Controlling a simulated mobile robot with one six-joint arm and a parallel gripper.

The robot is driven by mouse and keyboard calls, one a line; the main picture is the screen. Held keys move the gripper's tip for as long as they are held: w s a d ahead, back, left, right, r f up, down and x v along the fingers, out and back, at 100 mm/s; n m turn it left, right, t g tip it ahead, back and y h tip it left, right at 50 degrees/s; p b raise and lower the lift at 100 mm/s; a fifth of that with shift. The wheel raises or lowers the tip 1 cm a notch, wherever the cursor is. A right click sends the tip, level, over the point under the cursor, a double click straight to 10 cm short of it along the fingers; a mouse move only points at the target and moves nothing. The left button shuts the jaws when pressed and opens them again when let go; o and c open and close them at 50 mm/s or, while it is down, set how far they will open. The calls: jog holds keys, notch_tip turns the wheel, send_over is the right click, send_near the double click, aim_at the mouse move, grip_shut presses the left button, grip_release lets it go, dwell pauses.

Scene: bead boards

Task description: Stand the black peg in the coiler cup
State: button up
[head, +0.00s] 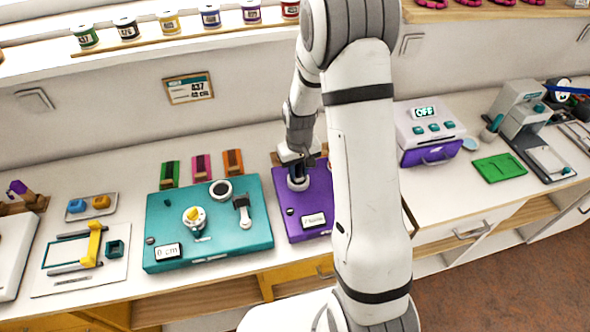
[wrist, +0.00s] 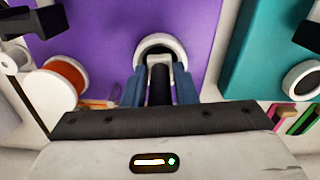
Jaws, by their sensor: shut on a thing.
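My gripper (head: 297,172) points down over the purple board (head: 292,208). Its two blue fingers are shut on the black peg, which shows between them in the wrist view (wrist: 160,86). A white round cup (wrist: 160,42) with a dark inside sits on the purple board, right at the fingertips; it also shows under my gripper in the head view (head: 298,185). The peg lines up with this cup. The fingers hide part of the cup, and I cannot tell whether the peg's lower end is inside it or just above it.
The teal board (head: 172,231) lies left of the purple one, with a white ring (head: 220,190), a yellow-topped knob (head: 194,214) and a lever. Pink, green and orange blocks stand behind it. A purple-fronted machine (head: 430,135) marked OFF stands to the right.

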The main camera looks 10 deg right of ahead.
jog(key=shift+f+b, duration=0.3)
jog(key=shift+b, duration=0.05)
dwell(0.3)
jog(key=o, duration=1.1)
jog(key=shift+c, duration=0.2)
jog(key=shift+r, duration=0.2)
jog(key=shift+r+p, duration=2)
jog(key=shift+r, duration=1.35)
